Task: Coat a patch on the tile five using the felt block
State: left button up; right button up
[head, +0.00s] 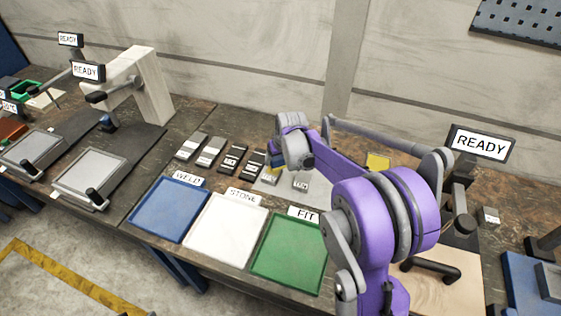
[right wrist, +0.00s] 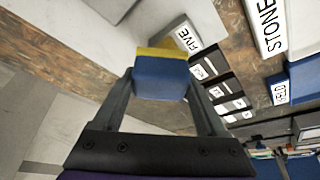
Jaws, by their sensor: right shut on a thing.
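My right gripper (head: 277,164) reaches over the row of small tiles in the head view. It is shut on the felt block, a blue block with a yellow edge; the block shows clearly between the fingers in the right wrist view (right wrist: 160,80). Tile five, a grey tile with a white FIVE label (right wrist: 188,37), lies just beyond the block there. My left gripper is not in view.
Dark tiles (head: 232,158) and lighter tiles (head: 190,147) lie left of the gripper. Blue (head: 169,209), white (head: 226,229) and green (head: 289,253) trays line the front edge. A yellow pad (head: 378,162) lies behind my arm. A READY sign (head: 481,143) stands at right.

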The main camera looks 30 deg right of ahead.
jog(key=shift+d+r+p, duration=0.1)
jog(key=shift+r+p, duration=0.8)
jog(key=shift+r, duration=1.35)
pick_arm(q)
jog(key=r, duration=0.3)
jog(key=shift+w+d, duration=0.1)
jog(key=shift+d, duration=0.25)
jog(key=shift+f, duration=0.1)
pick_arm(e)
jog(key=shift+s+f, duration=0.1)
